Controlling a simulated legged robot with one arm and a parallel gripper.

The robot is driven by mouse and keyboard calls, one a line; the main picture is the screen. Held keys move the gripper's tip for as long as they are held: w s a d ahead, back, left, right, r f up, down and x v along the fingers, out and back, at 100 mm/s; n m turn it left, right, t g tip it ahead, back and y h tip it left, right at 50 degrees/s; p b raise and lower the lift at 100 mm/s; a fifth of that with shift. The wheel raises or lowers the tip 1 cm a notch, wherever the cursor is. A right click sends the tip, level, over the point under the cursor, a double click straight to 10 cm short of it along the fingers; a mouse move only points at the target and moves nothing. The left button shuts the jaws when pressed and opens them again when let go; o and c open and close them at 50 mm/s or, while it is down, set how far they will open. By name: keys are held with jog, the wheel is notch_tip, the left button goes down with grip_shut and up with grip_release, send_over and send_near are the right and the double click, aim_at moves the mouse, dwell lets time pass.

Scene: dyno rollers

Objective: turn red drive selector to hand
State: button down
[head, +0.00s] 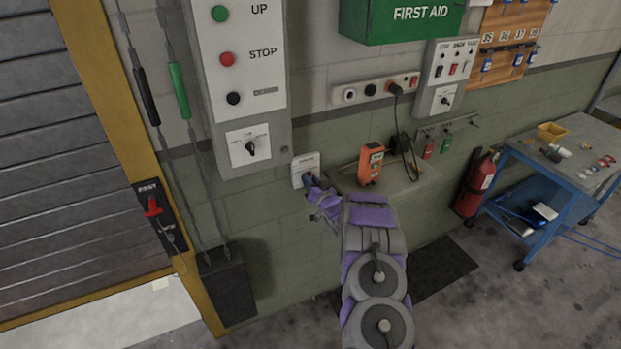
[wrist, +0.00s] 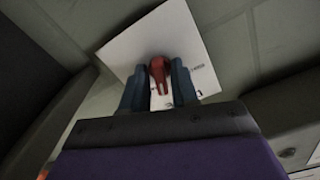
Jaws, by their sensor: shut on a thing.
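The red drive selector (wrist: 158,75) is a small red knob on a white plate (wrist: 152,40), seen in the wrist view. The same white plate (head: 303,160) is on the wall below the grey control box in the head view, where my gripper hides most of the knob. My gripper (head: 311,181) reaches the plate from below. In the wrist view the two dark blue fingers of my gripper (wrist: 159,85) stand on either side of the knob and are shut on it. Small lettering on the plate is too blurred to read.
The control box (head: 240,60) with UP and STOP buttons is just above my gripper. An orange device (head: 371,164) sits on a small shelf to the right. A red fire extinguisher (head: 476,186) and a blue cart (head: 575,165) stand further right. A roller door (head: 60,150) is at left.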

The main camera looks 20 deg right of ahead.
jog(key=m+p, duration=0.1)
jog(key=m, duration=0.3)
jog(key=shift+d+f+m, duration=0.1)
jog(key=shift+m, duration=0.3)
dwell(0.4)
jog(key=c, duration=1.2)
grip_release()
jog(key=shift+d, duration=0.1)
jog(key=shift+o, duration=0.2)
jog(key=shift+s, duration=0.1)
jog(key=s+p, duration=0.1)
jog(key=s, duration=1.6)
jog(key=shift+d, duration=0.3)
